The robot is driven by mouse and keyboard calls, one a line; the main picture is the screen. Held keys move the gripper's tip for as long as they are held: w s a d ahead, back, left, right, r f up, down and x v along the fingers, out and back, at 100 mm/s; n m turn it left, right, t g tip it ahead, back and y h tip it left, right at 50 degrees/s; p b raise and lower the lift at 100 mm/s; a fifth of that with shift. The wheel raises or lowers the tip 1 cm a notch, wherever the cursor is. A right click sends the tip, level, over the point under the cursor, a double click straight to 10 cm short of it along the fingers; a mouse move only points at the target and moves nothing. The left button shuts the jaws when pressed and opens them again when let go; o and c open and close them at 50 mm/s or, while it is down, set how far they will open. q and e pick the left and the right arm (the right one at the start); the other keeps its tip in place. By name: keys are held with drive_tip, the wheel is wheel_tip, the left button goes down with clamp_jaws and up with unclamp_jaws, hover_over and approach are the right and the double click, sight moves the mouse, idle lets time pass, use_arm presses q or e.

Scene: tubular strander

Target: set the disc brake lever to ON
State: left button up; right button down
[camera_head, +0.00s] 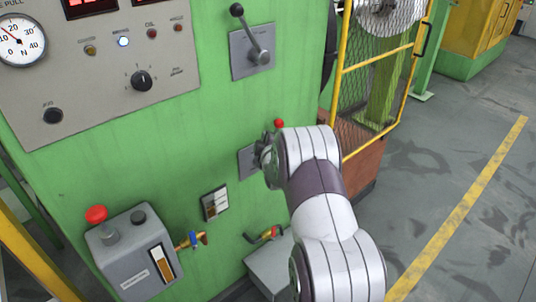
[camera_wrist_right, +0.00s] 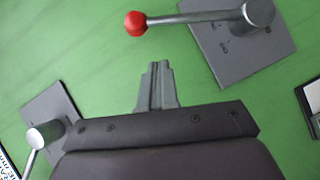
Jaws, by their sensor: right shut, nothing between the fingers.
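A lever with a red knob (camera_head: 279,124) on a grey plate (camera_head: 246,161) is mounted on the green panel, partly hidden behind my right arm in the head view. In the right wrist view its red knob (camera_wrist_right: 136,23), metal arm and round hub (camera_wrist_right: 258,14) show clearly; the arm lies nearly level, knob to the left. The lettering on its plate is too small to read. My right gripper (camera_wrist_right: 157,68) is shut and empty, with its fingertips just below the knob in that picture and apart from it. My left gripper is not in view.
Another lever with a black knob (camera_head: 237,9) sits on a plate higher up. A grey box with a red button (camera_head: 96,214) and small valves (camera_head: 190,240) lie lower left. A yellow mesh guard (camera_head: 385,70) stands to the right; floor beyond is open.

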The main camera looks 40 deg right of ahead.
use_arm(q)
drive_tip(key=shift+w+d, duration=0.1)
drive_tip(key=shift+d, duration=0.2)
use_arm(e)
drive_tip(key=v, duration=0.8)
drive_tip(key=shift+s+r, duration=0.2)
drive_tip(key=shift+s, duration=0.2)
drive_tip(key=shift+d, duration=0.1)
